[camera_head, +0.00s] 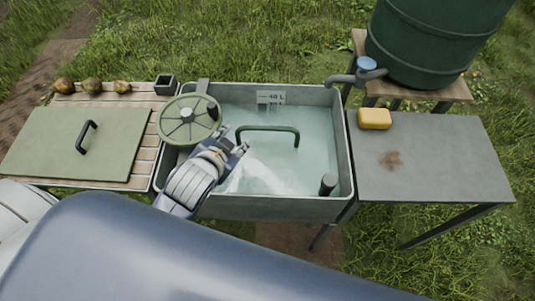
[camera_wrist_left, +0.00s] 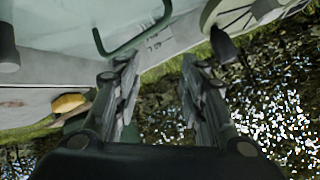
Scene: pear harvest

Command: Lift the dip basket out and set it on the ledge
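The dip basket shows only as its dark green arched handle (camera_head: 268,129), standing above the water in the basin (camera_head: 270,207). The basket's body is hidden under the cloudy water. My left gripper (camera_head: 239,149) is over the basin, just left of the handle and apart from it. In the left wrist view my left gripper (camera_wrist_left: 160,75) has its fingers spread with nothing between them, and the handle (camera_wrist_left: 130,43) is ahead and to the left. I cannot tell for sure which surface is the ledge; a grey tabletop (camera_head: 440,165) adjoins the basin's right side. My right gripper is not in view.
A green spoked wheel (camera_head: 188,118) sits at the basin's left corner. A yellow block (camera_head: 374,118) lies on the tabletop's back edge. A tap (camera_head: 345,79) from the green barrel (camera_head: 440,40) reaches the back right corner. Slatted boards (camera_head: 145,140) hold a green lid (camera_head: 75,145) and pears.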

